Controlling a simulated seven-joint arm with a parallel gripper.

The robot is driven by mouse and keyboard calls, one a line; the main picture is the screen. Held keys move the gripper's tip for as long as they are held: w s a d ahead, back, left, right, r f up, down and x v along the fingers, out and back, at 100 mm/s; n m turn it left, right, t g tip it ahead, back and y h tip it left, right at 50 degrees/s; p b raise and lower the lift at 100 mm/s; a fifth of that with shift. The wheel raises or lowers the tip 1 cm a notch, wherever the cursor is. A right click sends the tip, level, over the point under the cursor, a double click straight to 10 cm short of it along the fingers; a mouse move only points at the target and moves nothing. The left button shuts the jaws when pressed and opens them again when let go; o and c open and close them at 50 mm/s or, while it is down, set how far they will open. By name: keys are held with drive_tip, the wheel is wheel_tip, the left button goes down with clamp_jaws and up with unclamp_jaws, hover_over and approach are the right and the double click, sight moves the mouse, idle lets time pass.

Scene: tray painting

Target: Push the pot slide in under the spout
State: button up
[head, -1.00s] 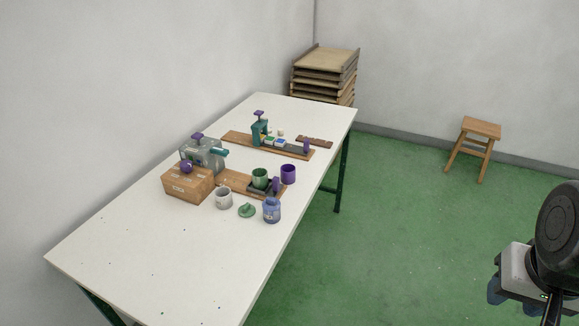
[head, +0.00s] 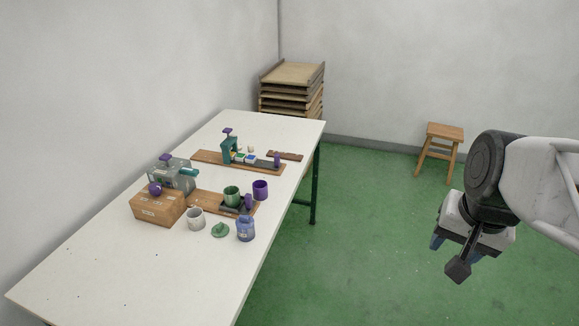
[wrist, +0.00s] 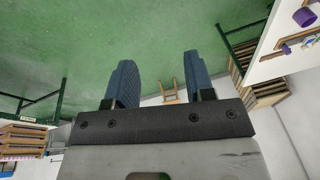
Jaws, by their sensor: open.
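A dark pot slide (head: 232,209) sits on a wooden base board (head: 205,199), with a green pot (head: 231,194) on it and a purple knob (head: 248,202) at its right end. A grey dispenser (head: 165,172) with a green spout (head: 187,172) stands at the board's left end. The slide and pot are out to the right of the spout, apart from it. My gripper (head: 463,247) is over the green floor, well to the right of the table. In the wrist view (wrist: 157,66) its two blue fingers are apart with nothing between them.
A wooden box (head: 158,209) with a purple ball stands before the dispenser. A grey cup (head: 196,219), green lid (head: 220,230), blue jar (head: 245,229) and purple cup (head: 260,190) surround the slide. A second board (head: 212,159) lies behind. A stool (head: 439,150) stands right.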

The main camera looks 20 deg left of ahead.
drive_tip(key=w+a+m+y, duration=0.1)
drive_tip(key=w+a+m, duration=0.3)
drive_tip(key=w+a, duration=0.8)
drive_tip(key=m+g+y, duration=0.2)
drive_tip(key=m+y, duration=0.1)
drive_tip(key=m, duration=0.9)
hover_over(249, 195)
drive_tip(key=d, duration=0.3)
wheel_tip(249, 195, down, 22)
drive_tip(key=shift+a+r, duration=0.2)
drive_tip(key=shift+a, duration=0.05)
drive_tip(key=shift+f, duration=0.15)
drive_tip(key=shift+x, duration=3.75)
drive_tip(key=shift+s, duration=0.15)
